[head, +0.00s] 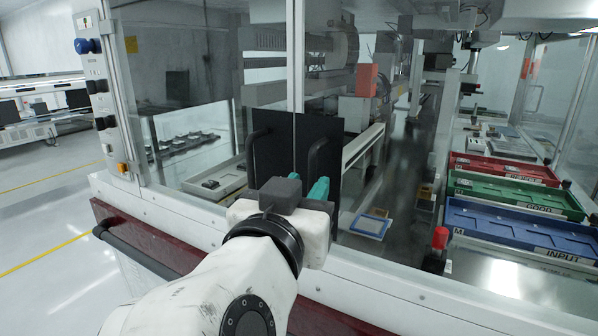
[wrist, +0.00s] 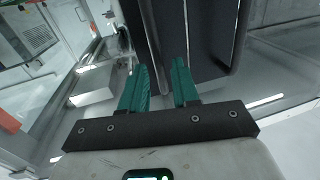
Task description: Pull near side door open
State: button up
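Two glass door panes, left (head: 180,90) and right (head: 345,90), meet at an upright metal seam and look closed. A black panel at the seam bears two upright dark bar handles, a left one (head: 251,158) and a right one (head: 312,165). My gripper (head: 304,187) has teal fingers and is in front of the panel's lower right part, close to the right handle. In the wrist view my gripper (wrist: 160,75) is open, and a dark handle bar (wrist: 149,40) lines up with the gap between the fingers. Contact cannot be told. The other bar (wrist: 242,35) is at the right.
Red (head: 505,168), green (head: 515,194) and blue (head: 520,228) trays stand at the right. A red-capped post (head: 439,240) is nearby. A dark red front panel with a black rail (head: 140,255) runs along the machine's lower front. Open floor (head: 40,220) lies at the left.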

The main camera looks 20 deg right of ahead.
aim_at(311, 183)
jog(key=shift+x, duration=1.65)
jog(key=shift+c, duration=0.4)
grip_shut()
